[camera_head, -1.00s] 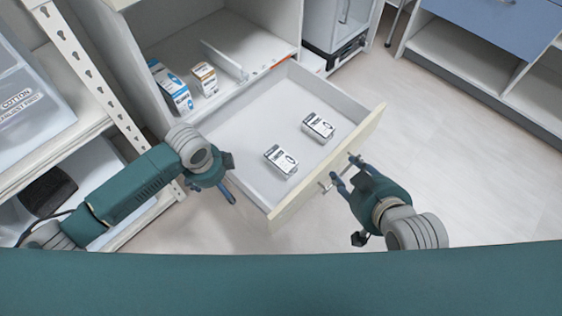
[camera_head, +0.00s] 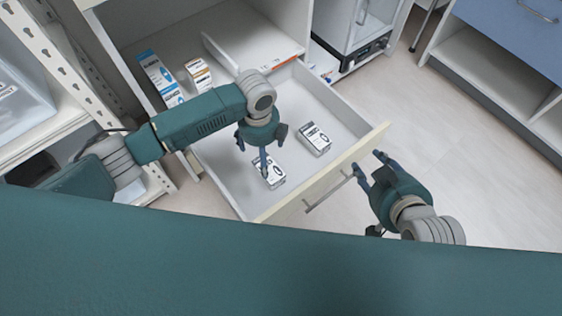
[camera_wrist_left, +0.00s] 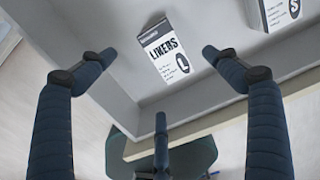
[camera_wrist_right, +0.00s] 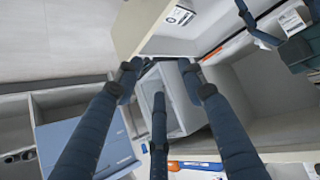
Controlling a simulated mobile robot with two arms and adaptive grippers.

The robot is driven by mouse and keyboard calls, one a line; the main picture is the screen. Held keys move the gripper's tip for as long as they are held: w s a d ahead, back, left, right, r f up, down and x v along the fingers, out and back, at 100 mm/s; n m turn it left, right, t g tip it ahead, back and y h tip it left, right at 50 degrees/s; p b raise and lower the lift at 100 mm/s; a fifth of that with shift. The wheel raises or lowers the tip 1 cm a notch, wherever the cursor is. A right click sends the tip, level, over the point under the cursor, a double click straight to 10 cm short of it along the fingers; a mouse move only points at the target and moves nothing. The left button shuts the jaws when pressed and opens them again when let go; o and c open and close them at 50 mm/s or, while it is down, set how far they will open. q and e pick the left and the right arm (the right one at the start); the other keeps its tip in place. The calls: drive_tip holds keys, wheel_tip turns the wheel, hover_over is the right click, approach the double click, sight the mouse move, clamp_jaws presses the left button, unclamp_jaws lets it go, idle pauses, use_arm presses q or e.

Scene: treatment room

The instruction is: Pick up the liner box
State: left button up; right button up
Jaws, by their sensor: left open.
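A white and dark liner box (camera_head: 270,174) lies in the open drawer, partly covered by my left gripper in the head view. In the left wrist view this liner box (camera_wrist_left: 167,53) reads "LINERS" and "L". A second similar box (camera_head: 314,138) lies farther right in the drawer; an "S" shows on it in the left wrist view (camera_wrist_left: 277,12). My left gripper (camera_head: 257,155) is over the drawer at the L box, open, its fingers on either side of the box in its wrist view, not gripping it. My right gripper (camera_head: 368,161) is open and empty beside the drawer front.
The drawer (camera_head: 222,184) is pulled out, with a bar handle (camera_head: 328,193) on its front. A blue and white box (camera_head: 158,75) and an orange and white box (camera_head: 198,74) stand in the cabinet behind. Open floor (camera_head: 450,150) lies to the right.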

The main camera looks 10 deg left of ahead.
sight(269, 172)
use_arm(q)
wheel_tip(269, 172, down, 5)
drive_tip(key=shift+d+f+b, duration=0.1)
drive_tip(key=shift+f+b, duration=0.05)
drive_tip(key=shift+b, duration=0.9)
drive_tip(key=shift+f, duration=0.35)
use_arm(e)
drive_tip(key=w+a+r+t+y, duration=0.25)
drive_tip(key=w+r+t, duration=0.4)
drive_tip(key=r, duration=0.45)
use_arm(q)
wheel_tip(269, 172, down, 2)
drive_tip(key=shift+s+f+b, duration=0.15)
drive_tip(key=shift+f+b, duration=0.1)
drive_tip(key=shift+b, duration=0.6)
wheel_tip(269, 172, down, 2)
drive_tip(key=shift+f+b, duration=0.1)
drive_tip(key=shift+b, duration=0.4)
drive_tip(key=c, duration=1.4)
drive_tip(key=shift+c, duration=0.2)
use_arm(e)
wheel_tip(269, 172, up, 13)
drive_tip(key=a+t+y, duration=0.1)
drive_tip(key=a+t, duration=0.1)
drive_tip(key=t, duration=0.4)
drive_tip(key=shift+s+r+y, duration=0.2)
drive_tip(key=shift+s+y, duration=0.15)
drive_tip(key=shift+s, duration=0.1)
drive_tip(key=shift+w+f, duration=0.1)
